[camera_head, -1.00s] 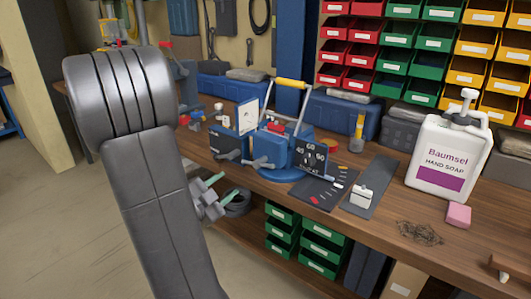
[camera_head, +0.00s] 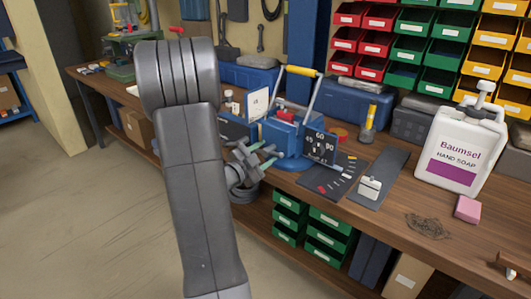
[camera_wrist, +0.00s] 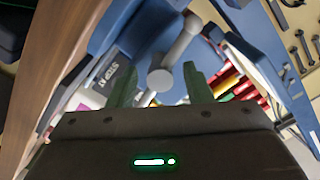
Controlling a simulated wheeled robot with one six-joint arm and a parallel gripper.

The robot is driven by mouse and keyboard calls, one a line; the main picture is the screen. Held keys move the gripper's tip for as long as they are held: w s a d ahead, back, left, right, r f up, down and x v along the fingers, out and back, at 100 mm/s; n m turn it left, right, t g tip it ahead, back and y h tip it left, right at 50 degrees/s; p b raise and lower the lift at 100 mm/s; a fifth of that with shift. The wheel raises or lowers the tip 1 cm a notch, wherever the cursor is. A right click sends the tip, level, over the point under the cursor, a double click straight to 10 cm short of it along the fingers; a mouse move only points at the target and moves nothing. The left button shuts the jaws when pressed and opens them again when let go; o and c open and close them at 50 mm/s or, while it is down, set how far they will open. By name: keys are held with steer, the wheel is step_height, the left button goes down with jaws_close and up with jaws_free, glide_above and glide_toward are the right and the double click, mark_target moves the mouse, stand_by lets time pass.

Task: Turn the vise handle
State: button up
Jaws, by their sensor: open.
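A blue vise-like device (camera_head: 283,134) with a yellow-topped frame and a dark angle plate stands on the wooden bench in the head view. In the wrist view a grey crank handle (camera_wrist: 182,44) with a round hub (camera_wrist: 160,78) shows against its blue body. I take this as the vise handle. My gripper (camera_head: 272,155) is open, its green fingers pointing at the front of the device. In the wrist view my gripper (camera_wrist: 163,88) has a finger on each side of the hub, and nothing is visibly clamped. Contact cannot be told. The arm and gripper hide part of the device's front in the head view.
The bench (camera_head: 400,222) carries a soap bottle (camera_head: 461,148), a pink block (camera_head: 467,208) and a dark mat (camera_head: 372,180) to the right. Green drawers (camera_head: 325,238) sit below. A blue case (camera_head: 345,108) stands behind. The floor at left is clear.

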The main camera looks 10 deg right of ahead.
steer(key=shift+w+d, duration=0.3)
steer(key=shift+d, duration=0.15)
steer(key=c, duration=1)
steer(key=b, duration=0.1)
steer(key=m+b, duration=0.1)
steer(key=b, duration=0.1)
steer(key=shift+f+m, duration=0.3)
steer(key=shift+r+m+b, duration=0.25)
steer(key=shift+m+b, duration=0.55)
steer(key=shift+b, duration=0.35)
steer(key=o, duration=1)
